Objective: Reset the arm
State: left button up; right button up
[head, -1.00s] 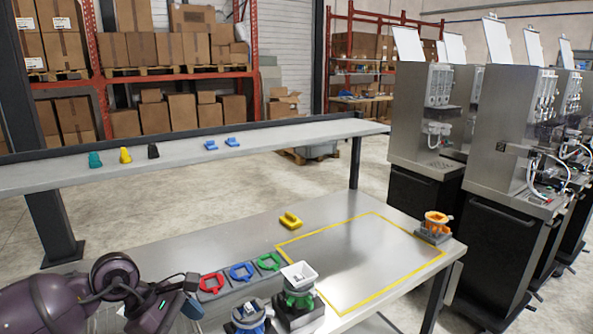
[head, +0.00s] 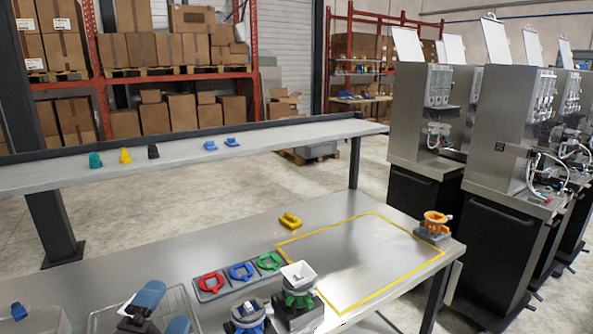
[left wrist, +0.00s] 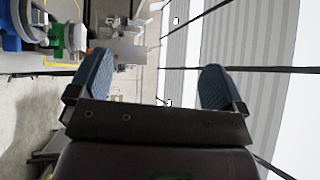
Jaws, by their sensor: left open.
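My left gripper (head: 163,312) is at the lower left edge of the head view, with its two blue fingers apart. Most of my left arm is out of the head view. My right gripper is in neither view.
A dispenser with a white hopper (head: 298,272) and a blue one (head: 248,317) stand at the front. A yellow piece (head: 290,220) lies behind. An orange dispenser (head: 435,223) stands at the right. The yellow-taped area (head: 360,255) is clear.

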pick_arm(q)
jog(key=s+a+f+n+g+y, duration=0.7)
jog(key=f+n, duration=0.3)
jog(key=n, duration=0.2)
jog(key=s+d+f+n+g+h, duration=0.1)
jog(key=s+f+n+g, duration=0.2)
jog(key=s+f+g, duration=0.35)
jog(key=s+f+n+g+h, duration=0.1)
jog(key=s+f+n+g, duration=0.25)
jog(key=s, duration=0.55)
jog(key=w+f+t+h, duration=0.1)
jog(key=w+f+t, duration=0.5)
jog(key=f+t, duration=0.2)
notch_tip(320, 180, down, 2)
jog(key=shift+w+f+m+t+b, duration=0.1)
jog(key=shift+w+m+t+b, duration=0.2)
jog(key=shift+w+m, duration=0.1)
